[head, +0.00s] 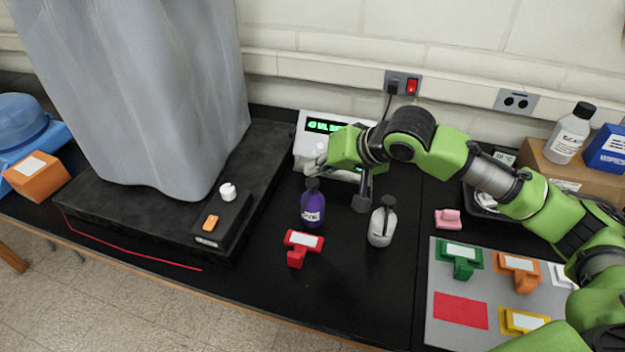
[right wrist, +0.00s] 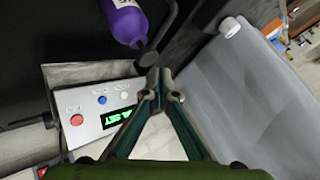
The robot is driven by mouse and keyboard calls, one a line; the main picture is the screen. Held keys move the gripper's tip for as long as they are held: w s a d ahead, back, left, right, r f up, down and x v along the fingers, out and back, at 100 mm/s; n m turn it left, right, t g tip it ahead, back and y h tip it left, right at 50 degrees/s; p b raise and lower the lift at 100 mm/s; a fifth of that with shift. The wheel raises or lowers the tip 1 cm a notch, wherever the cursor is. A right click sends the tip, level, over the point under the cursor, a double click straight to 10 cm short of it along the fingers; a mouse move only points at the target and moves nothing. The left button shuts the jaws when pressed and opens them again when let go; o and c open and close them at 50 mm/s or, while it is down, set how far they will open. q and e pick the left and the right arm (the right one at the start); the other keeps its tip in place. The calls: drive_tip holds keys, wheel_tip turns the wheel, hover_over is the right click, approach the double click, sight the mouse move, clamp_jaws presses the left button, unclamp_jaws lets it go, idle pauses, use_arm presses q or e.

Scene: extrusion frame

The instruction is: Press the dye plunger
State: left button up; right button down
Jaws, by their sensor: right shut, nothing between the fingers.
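A purple bottle (head: 313,208) with a white label stands upright on the black bench. Its dark plunger top (head: 312,184) points up; I take this as the dye plunger. In the right wrist view the purple bottle (right wrist: 122,20) is at the top, with a dark rounded knob (right wrist: 148,58) close to my fingertips. My right gripper (head: 316,167) is shut and empty, just behind and above the plunger top. It shows shut in the right wrist view (right wrist: 162,92); I cannot tell whether it touches the knob. My left gripper is not in view.
A white device (head: 302,148) with a green display stands behind the bottle. A pale dark-topped bottle (head: 381,226) stands to the right, a red T-shaped block (head: 302,240) in front. A dark platform (head: 130,225) with a grey draped cover (head: 150,90) is at left.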

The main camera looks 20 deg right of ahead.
sight(315, 182)
drive_tip(key=shift+f, duration=0.15)
drive_tip(key=shift+f, duration=0.25)
drive_tip(key=shift+f, duration=0.95)
idle(1.1)
drive_tip(key=shift+r, duration=0.1)
drive_tip(key=shift+r+p, duration=1.2)
drive_tip(key=shift+p, duration=0.3)
drive_tip(key=shift+r, duration=0.15)
wheel_tip(315, 182, up, 5)
drive_tip(key=p, duration=0.6)
